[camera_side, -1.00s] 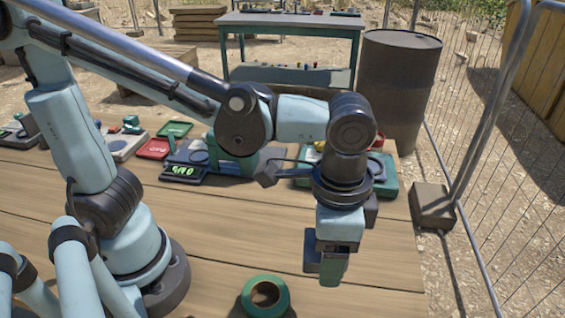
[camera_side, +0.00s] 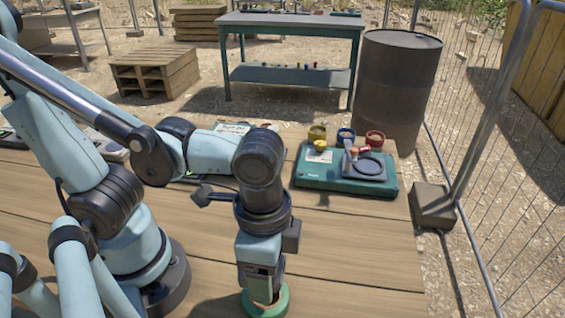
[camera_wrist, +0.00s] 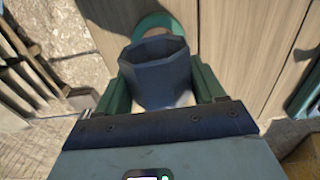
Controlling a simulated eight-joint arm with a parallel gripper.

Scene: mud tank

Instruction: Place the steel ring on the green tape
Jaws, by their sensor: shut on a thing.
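The green tape (camera_side: 282,303) lies flat on the wooden table at the front, partly hidden by my gripper (camera_side: 262,288) directly above it. In the wrist view, the green fingers of my gripper (camera_wrist: 160,90) are shut on a dark, faceted, hollow piece, which I take to be the steel ring (camera_wrist: 155,72). The far arc of the tape (camera_wrist: 165,20) shows behind it. The ring overlaps the tape in this view; I cannot tell whether they touch. The side view hardly shows the ring behind the fingers.
The table (camera_side: 350,245) right of my gripper is clear. A metal fence (camera_side: 490,190) stands beyond the right edge.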

